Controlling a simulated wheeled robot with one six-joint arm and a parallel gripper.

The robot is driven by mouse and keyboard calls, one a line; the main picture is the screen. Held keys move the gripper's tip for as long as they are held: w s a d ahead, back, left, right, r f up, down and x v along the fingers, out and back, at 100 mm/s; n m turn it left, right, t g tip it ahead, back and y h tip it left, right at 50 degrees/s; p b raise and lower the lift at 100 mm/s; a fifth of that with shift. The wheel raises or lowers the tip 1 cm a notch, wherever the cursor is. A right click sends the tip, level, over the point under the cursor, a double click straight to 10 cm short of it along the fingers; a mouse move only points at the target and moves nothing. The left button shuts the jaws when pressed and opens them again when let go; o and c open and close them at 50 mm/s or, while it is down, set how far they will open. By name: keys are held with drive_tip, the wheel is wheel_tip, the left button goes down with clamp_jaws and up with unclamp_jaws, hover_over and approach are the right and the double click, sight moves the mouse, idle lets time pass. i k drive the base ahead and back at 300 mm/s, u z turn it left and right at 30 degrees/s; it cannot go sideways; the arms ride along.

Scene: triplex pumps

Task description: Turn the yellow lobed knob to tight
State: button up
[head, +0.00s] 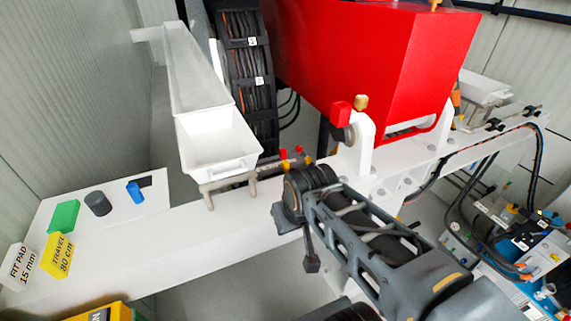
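My arm reaches in from the lower right of the head view, and its dark wrist end is over the white beam. A slim dark end piece, which looks like my gripper (311,262), hangs down below the wrist over the beam's front edge. Its fingers are too small and dark to tell whether they are open or shut. I cannot make out a yellow lobed knob for certain. A small brass-yellow piece (361,101) sits beside a red block, above a white bracket, but its shape is unclear. My gripper is below and left of it, well apart.
The white beam (180,245) crosses the view. A white tray (218,146) stands on it, with small red and yellow fittings (290,160) close by. A big red housing (375,60) is behind. Green, grey and blue pieces lie at left by labelled blocks. Hoses hang at right.

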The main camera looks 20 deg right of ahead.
sight(308, 159)
drive_tip(key=z, duration=0.9)
drive_tip(key=i, duration=0.35)
drive_tip(key=u, duration=1.25)
